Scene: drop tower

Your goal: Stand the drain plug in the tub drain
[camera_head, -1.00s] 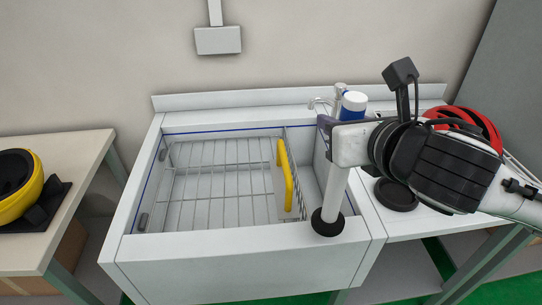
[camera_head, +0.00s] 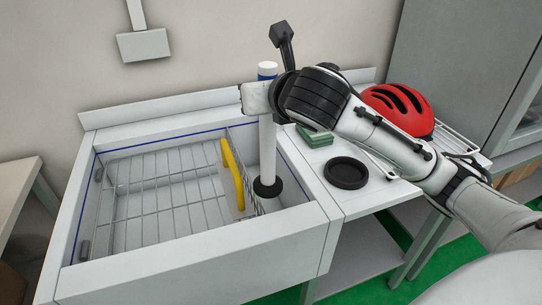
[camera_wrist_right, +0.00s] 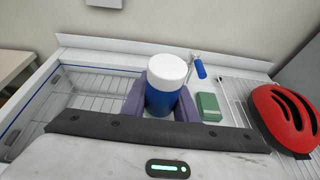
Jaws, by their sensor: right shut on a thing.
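The drain plug (camera_head: 267,150) is a tall white tube with a wide black flange (camera_head: 267,187) at its foot and a blue, white-capped top. My right gripper (camera_head: 262,98) is shut around its upper part. The right wrist view shows the blue top (camera_wrist_right: 166,98) between the purple fingers. The plug looks upright, its foot within the narrow right compartment of the white tub (camera_head: 190,262). I cannot tell whether the flange touches the tub floor. The drain is not visible, perhaps hidden beneath the flange. My left gripper is not in view.
On the right worktop are a black round dish (camera_head: 346,172), a green block (camera_head: 315,137) and a red helmet (camera_head: 400,107).

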